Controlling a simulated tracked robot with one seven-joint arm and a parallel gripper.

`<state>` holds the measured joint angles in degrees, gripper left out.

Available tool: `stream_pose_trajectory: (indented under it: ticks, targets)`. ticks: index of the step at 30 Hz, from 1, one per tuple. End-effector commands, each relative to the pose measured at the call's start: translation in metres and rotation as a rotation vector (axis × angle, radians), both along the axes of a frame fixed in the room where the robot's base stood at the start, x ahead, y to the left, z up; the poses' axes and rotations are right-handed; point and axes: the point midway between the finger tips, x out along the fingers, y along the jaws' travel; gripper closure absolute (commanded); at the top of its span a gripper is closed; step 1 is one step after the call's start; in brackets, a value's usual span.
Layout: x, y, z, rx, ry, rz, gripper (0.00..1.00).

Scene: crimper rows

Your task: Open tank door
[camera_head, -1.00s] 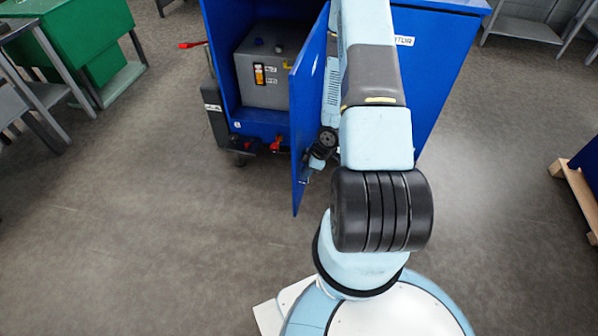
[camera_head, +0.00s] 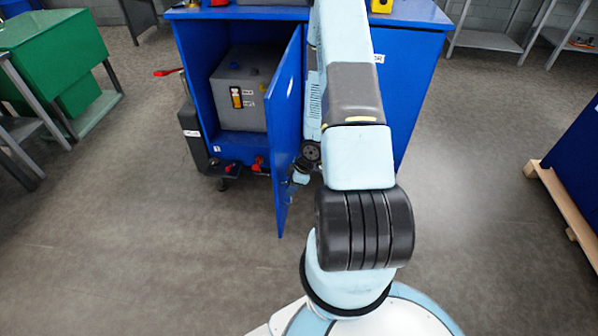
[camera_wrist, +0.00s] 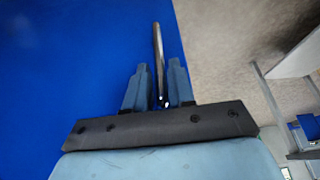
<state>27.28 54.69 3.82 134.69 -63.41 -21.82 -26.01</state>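The tank door (camera_head: 285,135) is a blue panel standing swung out from the front of the blue cabinet (camera_head: 188,75). Behind it, a grey tank (camera_head: 238,88) shows inside the left compartment. In the wrist view, a thin metal handle bar (camera_wrist: 158,55) stands out from the blue door face (camera_wrist: 70,60). My gripper (camera_wrist: 160,64) has its two fingers close on both sides of this bar, and it looks shut on it. In the head view my arm hides part of the door's right side, and the fingers are hard to make out.
A red-handled cart part (camera_head: 192,125) stands at the cabinet's left side. A green bin (camera_head: 55,50) is at far left. A wooden pallet (camera_head: 560,200) with a blue unit is at right. The floor (camera_head: 150,240) before the cabinet is clear.

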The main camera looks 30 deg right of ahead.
Motion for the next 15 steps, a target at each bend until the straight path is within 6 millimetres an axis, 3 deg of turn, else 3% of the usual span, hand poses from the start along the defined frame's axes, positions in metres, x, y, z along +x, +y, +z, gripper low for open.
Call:
stream_pose_trajectory:
  ticks: [6,15]
  targets:
    - [-0.005,-0.013,0.031,-0.002,-0.003,-0.002,0.77]
    - [-0.011,-0.024,0.063,0.002,0.0,-0.002,0.77]
